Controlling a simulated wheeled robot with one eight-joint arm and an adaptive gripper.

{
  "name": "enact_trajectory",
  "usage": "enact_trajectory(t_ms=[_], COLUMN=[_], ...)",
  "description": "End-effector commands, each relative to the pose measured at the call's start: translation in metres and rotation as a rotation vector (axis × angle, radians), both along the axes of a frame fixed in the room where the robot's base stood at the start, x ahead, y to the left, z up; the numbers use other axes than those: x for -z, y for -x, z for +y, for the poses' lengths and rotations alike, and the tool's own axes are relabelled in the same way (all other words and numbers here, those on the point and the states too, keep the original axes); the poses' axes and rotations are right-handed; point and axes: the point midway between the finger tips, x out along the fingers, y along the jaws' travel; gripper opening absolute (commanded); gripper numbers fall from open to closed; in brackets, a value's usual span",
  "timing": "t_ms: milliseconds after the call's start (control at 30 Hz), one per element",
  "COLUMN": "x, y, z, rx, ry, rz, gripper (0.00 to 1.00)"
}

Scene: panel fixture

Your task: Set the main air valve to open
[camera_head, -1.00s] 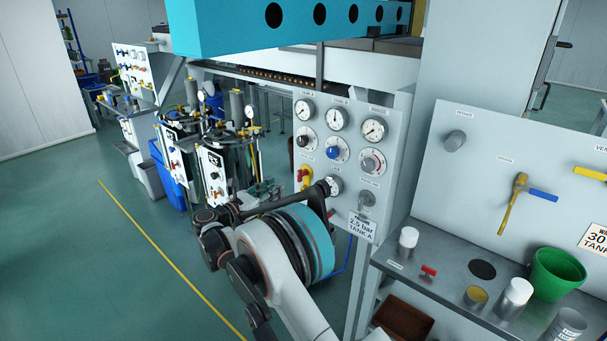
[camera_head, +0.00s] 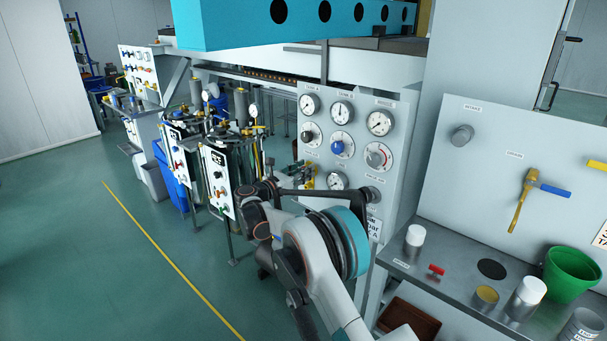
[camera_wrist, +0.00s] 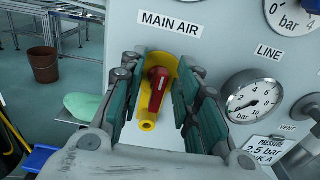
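The main air valve shows in the wrist view under the MAIN AIR label (camera_wrist: 170,23). It has a red handle (camera_wrist: 155,90) on a yellow body (camera_wrist: 148,124). The handle stands nearly upright in the picture, tilted slightly. My gripper (camera_wrist: 159,75) is open, with one green-padded finger on each side of the handle. Gaps show between the pads and the handle; no grip is visible. In the head view the yellow valve body (camera_head: 308,181) is partly hidden by my gripper and arm at the panel's left edge.
The gauge panel (camera_head: 355,112) carries several gauges and knobs. The line gauge (camera_wrist: 254,95) and a pressure placard (camera_wrist: 268,147) are close right of my gripper. A bench (camera_head: 450,262) with cans and a green bucket (camera_head: 571,274) stands right. The floor at left is clear.

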Motion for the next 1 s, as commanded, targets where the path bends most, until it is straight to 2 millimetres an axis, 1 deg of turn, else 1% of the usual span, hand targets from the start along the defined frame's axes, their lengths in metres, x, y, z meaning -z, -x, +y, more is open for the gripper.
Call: enact_trajectory(t_ms=[300,333,367,400,467,767,1000], x=[-0.0005,-0.0005,-0.0005,-0.0005,-0.0004,-0.0004,-0.0005], y=[-0.0025,-0.0025,-0.0024,-0.0023,-0.0023,-0.0022,-0.0017], z=[-0.0017,-0.0017,-0.0018,-0.0017,-0.0017,-0.0017,-0.0024], rx=[0.000,0.000,0.000,0.000,0.000,0.000,0.000], ry=[0.000,0.000,0.000,0.000,0.000,-0.007,-0.069], rz=[0.000,0.000,0.000,0.000,0.000,-0.006,-0.054], gripper=[0.30,0.28,0.21,0.12,0.00,0.00,0.00])
